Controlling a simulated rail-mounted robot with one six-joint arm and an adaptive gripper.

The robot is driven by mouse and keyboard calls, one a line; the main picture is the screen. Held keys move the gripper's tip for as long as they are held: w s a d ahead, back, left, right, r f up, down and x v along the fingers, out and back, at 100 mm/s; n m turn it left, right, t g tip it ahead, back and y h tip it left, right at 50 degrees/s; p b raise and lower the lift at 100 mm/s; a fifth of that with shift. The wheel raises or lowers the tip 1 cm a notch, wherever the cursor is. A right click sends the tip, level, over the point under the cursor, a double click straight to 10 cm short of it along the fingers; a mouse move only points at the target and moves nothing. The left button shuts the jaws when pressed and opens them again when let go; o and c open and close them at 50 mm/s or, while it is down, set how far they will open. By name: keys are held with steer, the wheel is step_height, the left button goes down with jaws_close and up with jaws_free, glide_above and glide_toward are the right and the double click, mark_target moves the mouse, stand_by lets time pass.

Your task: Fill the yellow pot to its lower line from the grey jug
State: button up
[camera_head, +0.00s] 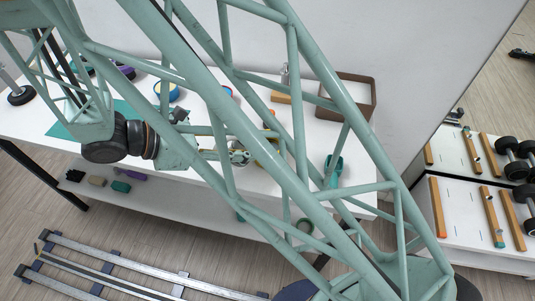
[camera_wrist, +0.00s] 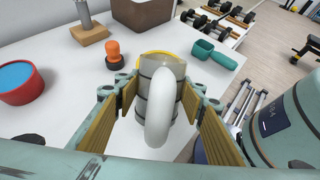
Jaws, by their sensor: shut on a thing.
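The grey jug (camera_wrist: 154,105), banded with a pale looped handle (camera_wrist: 158,128), stands between the fingers of my gripper (camera_wrist: 158,98) in the wrist view. My gripper is shut on the jug. A yellow curved rim (camera_wrist: 160,53) shows just beyond the jug's top; it appears to be the yellow pot, mostly hidden behind the jug. Its lower line and any contents cannot be seen. In the head view my gripper (camera_head: 228,154) is over the white table, partly covered by my own arm's struts. I cannot tell whether the jug touches the table or the pot.
An orange and black object (camera_wrist: 114,55) stands left of the jug. A red pot with blue inside (camera_wrist: 22,80) is farther left. A brown bin (camera_wrist: 140,15), a wooden block with a metal post (camera_wrist: 88,32) and a green scoop (camera_wrist: 212,53) stand behind.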

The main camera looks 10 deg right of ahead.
steer(key=shift+o, duration=0.9)
steer(key=shift+c, duration=0.9)
steer(key=shift+r+p, duration=2.5)
steer(key=shift+r, duration=1.05)
steer(key=shift+t+h+b, duration=0.65)
steer(key=shift+t+h, duration=0.15)
steer(key=shift+h, duration=1.6)
steer(key=shift+h, duration=0.7)
